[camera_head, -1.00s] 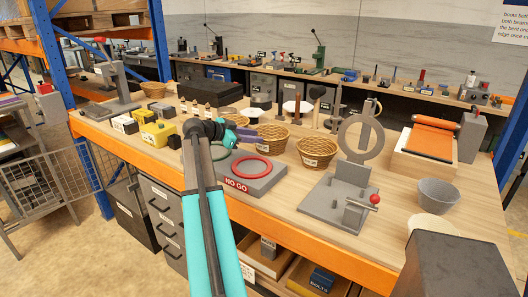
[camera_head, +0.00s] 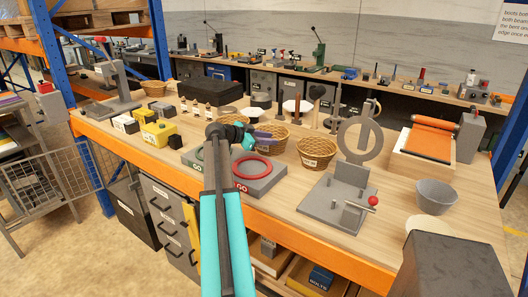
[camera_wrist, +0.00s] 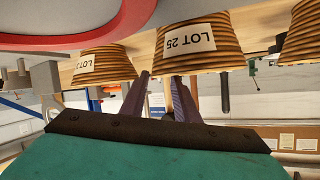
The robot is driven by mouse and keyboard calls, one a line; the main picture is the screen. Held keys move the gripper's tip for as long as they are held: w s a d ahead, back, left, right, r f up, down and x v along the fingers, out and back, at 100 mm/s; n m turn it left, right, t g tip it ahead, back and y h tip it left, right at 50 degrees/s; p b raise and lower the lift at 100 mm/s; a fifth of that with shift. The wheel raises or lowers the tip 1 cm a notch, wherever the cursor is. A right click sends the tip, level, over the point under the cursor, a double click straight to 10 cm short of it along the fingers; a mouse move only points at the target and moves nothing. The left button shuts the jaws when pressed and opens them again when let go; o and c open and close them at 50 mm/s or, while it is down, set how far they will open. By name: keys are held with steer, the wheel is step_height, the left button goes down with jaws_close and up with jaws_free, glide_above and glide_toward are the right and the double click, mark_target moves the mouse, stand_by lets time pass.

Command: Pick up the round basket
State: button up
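Two wicker baskets stand side by side on the wooden bench in the head view: a wide one (camera_head: 277,138) just beyond my gripper (camera_head: 260,138), and a round-looking one (camera_head: 317,151) to its right. My gripper partly covers the wide one. In the wrist view, which is upside down, a basket labelled LOT 25 (camera_wrist: 195,45) is straight ahead, with another labelled basket (camera_wrist: 100,67) to its left and a third (camera_wrist: 302,35) at the right edge. My gripper's fingers (camera_wrist: 160,78) are apart, with nothing between them, close to the middle basket.
A grey block with a red ring (camera_head: 252,168) and a green ring lies under my arm. A grey fixture with an upright ring (camera_head: 350,190) stands right of the baskets, and a grey bowl (camera_head: 436,197) farther right. A black case (camera_head: 210,92) and several small bottles stand behind.

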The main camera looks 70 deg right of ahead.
steer(key=shift+s+d+f+p, duration=0.1)
steer(key=shift+s+d+p, duration=0.5)
steer(key=shift+d+p, duration=0.1)
steer(key=shift+p+x, duration=0.65)
steer(key=shift+x, duration=1.1)
steer(key=shift+a, duration=0.1)
jaws_close()
steer(key=shift+w+f, duration=0.1)
